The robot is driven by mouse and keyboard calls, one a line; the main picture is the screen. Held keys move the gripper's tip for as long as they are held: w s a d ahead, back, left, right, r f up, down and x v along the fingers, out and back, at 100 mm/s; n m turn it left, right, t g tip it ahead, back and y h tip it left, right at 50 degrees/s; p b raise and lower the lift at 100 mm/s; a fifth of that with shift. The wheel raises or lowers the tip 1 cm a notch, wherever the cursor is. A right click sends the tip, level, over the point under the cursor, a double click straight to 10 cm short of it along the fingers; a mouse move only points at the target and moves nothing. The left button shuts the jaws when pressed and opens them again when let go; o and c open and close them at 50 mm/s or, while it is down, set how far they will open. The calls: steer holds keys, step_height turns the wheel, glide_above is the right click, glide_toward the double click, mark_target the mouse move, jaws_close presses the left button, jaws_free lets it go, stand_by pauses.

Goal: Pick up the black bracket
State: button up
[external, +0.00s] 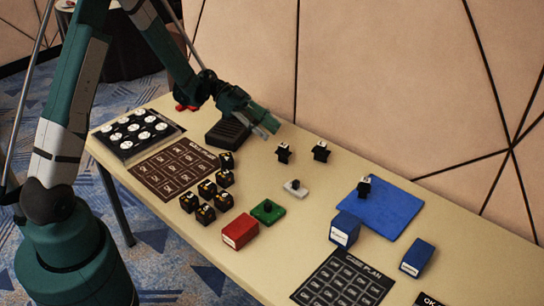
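Small black upright pieces with pale labels could be the black bracket; I cannot tell which is meant. One black piece (283,153) stands near the back edge of the table, a second (320,151) to its right, and a third (364,188) on a blue mat (392,212). My gripper (268,128) is over the back of the table, left of the first piece and apart from it. Its fingers look spread, with nothing seen between them. A black ridged block (228,133) lies just below and left of it, partly hidden by the arm.
Several black cubes (205,190), a red box (240,230), a green block (267,211), a grey block (296,188) and blue boxes (345,229) occupy the middle. A tray of white discs (138,132) and a brown printed card (172,168) lie left. A wall stands behind.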

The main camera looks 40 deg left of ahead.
mark_target(282, 144)
steer(key=shift+w+a+f+m+h, duration=0.15)
steer(key=shift+f+m+h, duration=0.1)
steer(key=shift+f, duration=0.25)
steer(key=shift+w+a+f+m+h, duration=0.15)
steer(key=shift+f+m, duration=0.1)
steer(key=shift+f, duration=0.25)
steer(key=shift+s+d, duration=0.1)
steer(key=shift+x, duration=1.25)
steer(key=shift+b+x, duration=0.95)
steer(key=shift+x, duration=1.65)
steer(key=shift+s+d+r, duration=0.1)
steer(key=shift+r, duration=0.05)
steer(key=c, duration=1.2)
